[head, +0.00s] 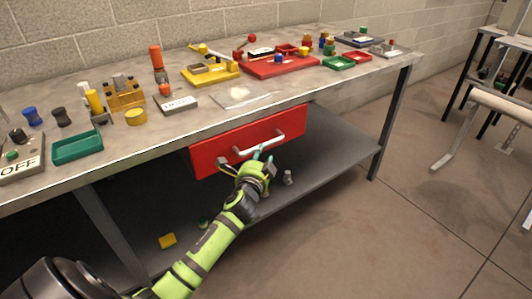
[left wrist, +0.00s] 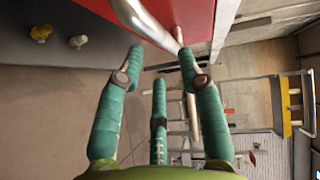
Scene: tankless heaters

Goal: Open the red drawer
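The red drawer (head: 215,153) hangs under the front edge of the workbench, with its front face showing. A silver bar handle (head: 270,140) runs across that face. My left gripper (head: 263,156) is at the handle, just below its middle. In the left wrist view, my left gripper (left wrist: 160,55) has its teal fingers spread apart. The handle (left wrist: 148,22) crosses at the fingertips there, and one fingertip is close to its end. I cannot tell whether they touch. My right gripper is not in view.
The workbench top (head: 300,85) holds a green tray (head: 78,147), a yellow holder (head: 212,75), a red board (head: 285,66) and several small parts. A grey lower shelf (head: 335,150) lies under the drawer. The floor (head: 400,230) in front is clear.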

